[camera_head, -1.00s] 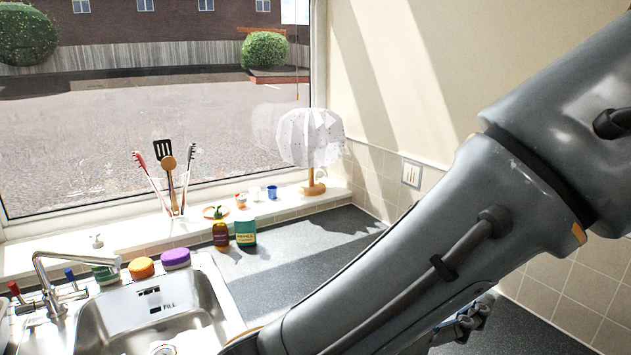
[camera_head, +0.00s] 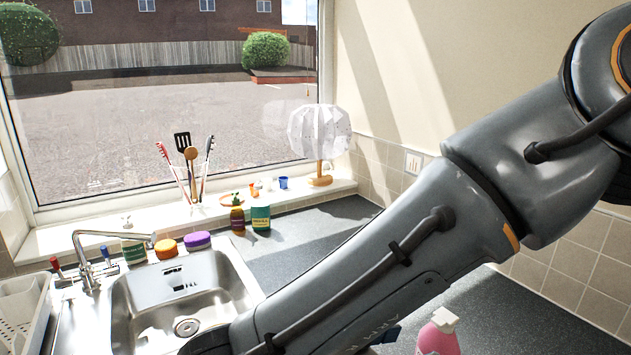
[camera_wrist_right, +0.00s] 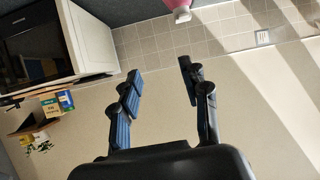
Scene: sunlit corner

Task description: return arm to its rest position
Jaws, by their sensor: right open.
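My right arm (camera_head: 400,245) crosses the head view from the upper right to the bottom middle, above the worktop and the sink's right edge. Its gripper is hidden in that view. In the right wrist view my right gripper (camera_wrist_right: 159,72) is open, with nothing between its blue-and-black fingers. It faces a pale wall and a band of tiles. My left gripper is in neither view.
A pink bottle (camera_head: 439,334) stands on the dark worktop (camera_head: 505,315), close to my arm. The sink (camera_head: 180,300) is at the left, with sponges behind it. A white lamp (camera_head: 319,135) stands on the sill. The wrist view shows a microwave (camera_wrist_right: 92,42) and small boxes (camera_wrist_right: 57,103).

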